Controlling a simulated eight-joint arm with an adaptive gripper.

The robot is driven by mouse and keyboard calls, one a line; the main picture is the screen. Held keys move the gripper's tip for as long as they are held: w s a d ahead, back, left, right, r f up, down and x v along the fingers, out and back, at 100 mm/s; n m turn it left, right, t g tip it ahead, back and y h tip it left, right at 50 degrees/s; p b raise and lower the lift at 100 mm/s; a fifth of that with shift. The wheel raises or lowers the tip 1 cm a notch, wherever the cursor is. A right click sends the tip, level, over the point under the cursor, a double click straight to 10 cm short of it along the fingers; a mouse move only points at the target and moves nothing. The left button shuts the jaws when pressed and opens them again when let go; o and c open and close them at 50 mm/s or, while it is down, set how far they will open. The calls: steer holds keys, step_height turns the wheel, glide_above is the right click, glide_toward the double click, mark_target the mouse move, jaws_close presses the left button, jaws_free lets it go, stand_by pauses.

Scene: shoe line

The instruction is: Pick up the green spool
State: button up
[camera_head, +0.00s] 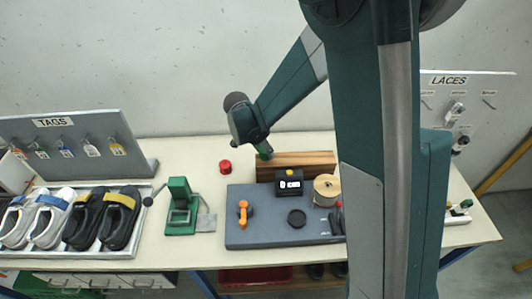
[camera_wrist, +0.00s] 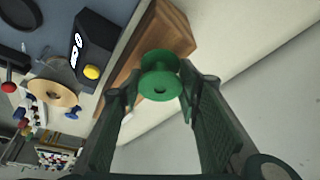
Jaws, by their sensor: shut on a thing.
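The green spool (camera_wrist: 161,74) sits between the two fingertips of my gripper (camera_wrist: 158,88) in the wrist view. My gripper is shut on it, with one finger on each side. Behind the spool is a brown wooden block (camera_wrist: 178,30); I cannot tell whether the spool still touches it. In the head view my gripper (camera_head: 264,152) is at the left end of the wooden block (camera_head: 310,158), near its top edge, and the spool is too small there to make out clearly.
A grey board (camera_head: 265,234) holds a black display box (camera_head: 289,184), a tan spool (camera_head: 327,186) and an orange handle (camera_head: 243,214). A red cap (camera_head: 225,167) and a green clamp device (camera_head: 181,211) stand left. A shoe tray (camera_head: 70,259) is far left.

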steer(key=shift+r, duration=3.9)
